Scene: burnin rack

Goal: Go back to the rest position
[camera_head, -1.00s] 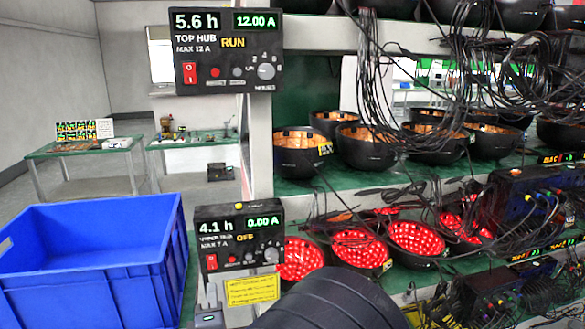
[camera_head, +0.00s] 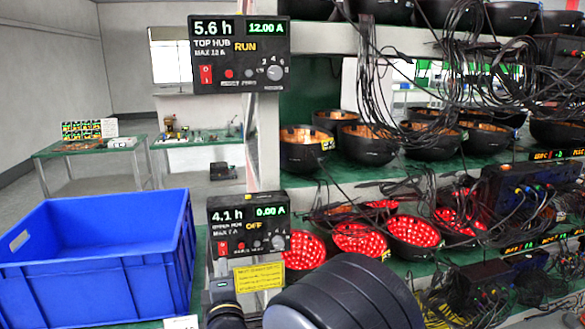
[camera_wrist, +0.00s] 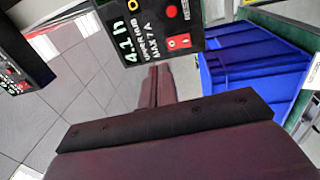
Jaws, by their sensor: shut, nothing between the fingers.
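My gripper (camera_wrist: 154,85) shows in the wrist view, its two fingers together with nothing between them. In the head view my dark arm covers the bottom middle, and the fingertips cannot be made out. The lower hub panel (camera_head: 248,226) reads 4.1 h, 0.00 A and OFF. It also shows turned in the wrist view (camera_wrist: 150,30), just beyond my fingers; I cannot tell the exact gap. The top hub panel (camera_head: 239,53) reads 5.6 h, 12.00 A and RUN.
An empty-looking blue crate (camera_head: 95,285) stands left of the rack and also shows in the wrist view (camera_wrist: 255,70). Rack shelves (camera_head: 400,178) hold several black bowls, some lit red, with hanging cables. Green-topped tables (camera_head: 75,150) stand at the back left. Grey floor lies between.

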